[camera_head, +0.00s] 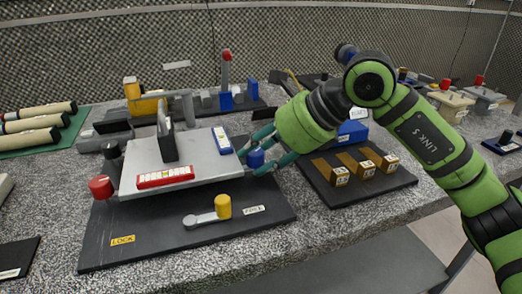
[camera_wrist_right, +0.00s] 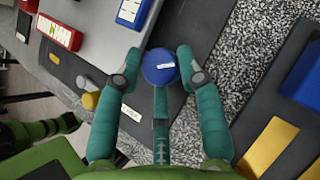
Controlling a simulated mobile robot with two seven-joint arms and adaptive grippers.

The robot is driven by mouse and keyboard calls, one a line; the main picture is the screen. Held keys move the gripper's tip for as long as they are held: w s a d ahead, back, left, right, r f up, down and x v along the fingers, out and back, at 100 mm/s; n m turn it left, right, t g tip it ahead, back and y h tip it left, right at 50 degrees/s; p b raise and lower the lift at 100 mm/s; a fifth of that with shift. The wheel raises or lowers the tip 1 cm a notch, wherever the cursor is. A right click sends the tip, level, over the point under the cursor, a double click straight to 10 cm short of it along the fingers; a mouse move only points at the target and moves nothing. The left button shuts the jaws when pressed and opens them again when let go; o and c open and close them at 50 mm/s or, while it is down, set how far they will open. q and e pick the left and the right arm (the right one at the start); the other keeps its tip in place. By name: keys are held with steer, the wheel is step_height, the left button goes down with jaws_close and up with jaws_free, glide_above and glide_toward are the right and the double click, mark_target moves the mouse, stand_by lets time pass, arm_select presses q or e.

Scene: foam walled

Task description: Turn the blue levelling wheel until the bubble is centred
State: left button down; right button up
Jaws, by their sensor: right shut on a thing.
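The blue levelling wheel (camera_head: 256,158) sits at the right edge of a pale tilting plate (camera_head: 197,156). My right gripper (camera_head: 259,151) is shut on this wheel, its teal fingers around it. In the right wrist view, the blue wheel (camera_wrist_right: 158,67) lies between the fingertips (camera_wrist_right: 159,58). A red-framed level vial (camera_head: 165,177) lies along the plate's front and a blue-framed one (camera_head: 222,140) along its right side. The bubbles are too small to make out. A red wheel (camera_head: 101,187) is at the plate's left corner. My left gripper is out of view.
A yellow-knobbed lever (camera_head: 223,206) on the dark base points left, between a LOCK label (camera_head: 123,240) and a light label (camera_head: 254,209). A board with wooden blocks (camera_head: 368,171) lies right of my gripper. Cream rods (camera_head: 35,125) lie at far left.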

steer(key=shift+w+r, duration=0.3)
steer(key=shift+r, duration=0.2)
steer(key=o, duration=1)
steer(key=shift+o, duration=0.2)
steer(key=shift+f, duration=0.25)
steer(key=shift+s, duration=0.1)
steer(key=v, duration=1.2)
steer(key=shift+s+f, duration=0.1)
